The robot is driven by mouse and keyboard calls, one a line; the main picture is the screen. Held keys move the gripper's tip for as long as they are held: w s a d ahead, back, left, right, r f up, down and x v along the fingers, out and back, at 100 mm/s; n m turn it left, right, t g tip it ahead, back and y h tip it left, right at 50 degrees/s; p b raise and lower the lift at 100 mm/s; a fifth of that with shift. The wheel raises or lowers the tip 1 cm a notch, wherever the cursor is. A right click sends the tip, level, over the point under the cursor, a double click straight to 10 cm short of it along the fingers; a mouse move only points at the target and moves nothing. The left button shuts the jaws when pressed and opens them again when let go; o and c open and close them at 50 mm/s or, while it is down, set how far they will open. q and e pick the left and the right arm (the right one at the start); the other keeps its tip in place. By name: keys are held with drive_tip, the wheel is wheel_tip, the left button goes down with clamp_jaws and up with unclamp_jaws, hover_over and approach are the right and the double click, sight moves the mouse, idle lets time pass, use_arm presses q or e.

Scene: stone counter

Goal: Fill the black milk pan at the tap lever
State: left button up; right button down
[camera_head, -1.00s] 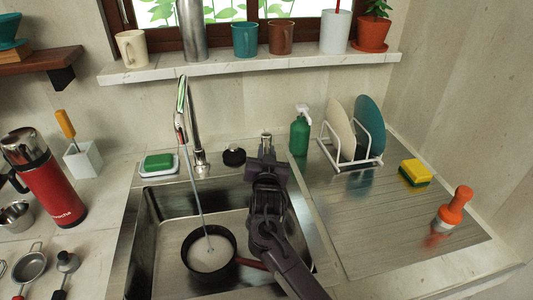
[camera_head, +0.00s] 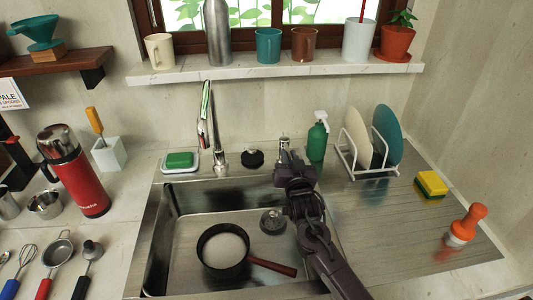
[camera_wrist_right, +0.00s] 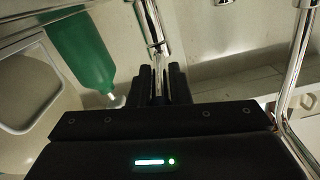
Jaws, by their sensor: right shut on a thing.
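The black milk pan (camera_head: 203,258) sits in the sink basin, its brown-red handle pointing right. A pale, level surface shows inside it, below the rim. The chrome tap (camera_head: 216,130) curves up behind the basin, with its spout end toward the pan; no stream shows from it. The tap lever (camera_head: 283,142) is a separate small chrome post right of the tap. My right gripper (camera_head: 287,160) is shut on it, and in the right wrist view the dark fingers flank the chrome lever (camera_wrist_right: 157,75). My left gripper is not in view.
A green bottle (camera_head: 317,141) and a dish rack (camera_head: 352,160) stand close right of my right gripper. A black stopper (camera_head: 252,158) and a soap dish (camera_head: 165,170) lie behind the basin. A red flask (camera_head: 82,185) stands left. The drainboard's (camera_head: 385,235) middle is clear.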

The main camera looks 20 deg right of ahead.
drive_tip(key=shift+f, duration=0.1)
drive_tip(key=c, duration=1.4)
unclamp_jaws()
drive_tip(key=shift+d, duration=0.15)
drive_tip(key=shift+c, duration=0.2)
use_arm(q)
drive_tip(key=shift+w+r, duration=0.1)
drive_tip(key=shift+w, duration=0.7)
use_arm(e)
drive_tip(key=shift+s+a, duration=0.2)
drive_tip(key=shift+s, duration=0.3)
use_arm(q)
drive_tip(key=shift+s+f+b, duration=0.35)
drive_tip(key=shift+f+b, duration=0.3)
use_arm(e)
drive_tip(key=v, duration=0.6)
drive_tip(key=shift+s, duration=0.4)
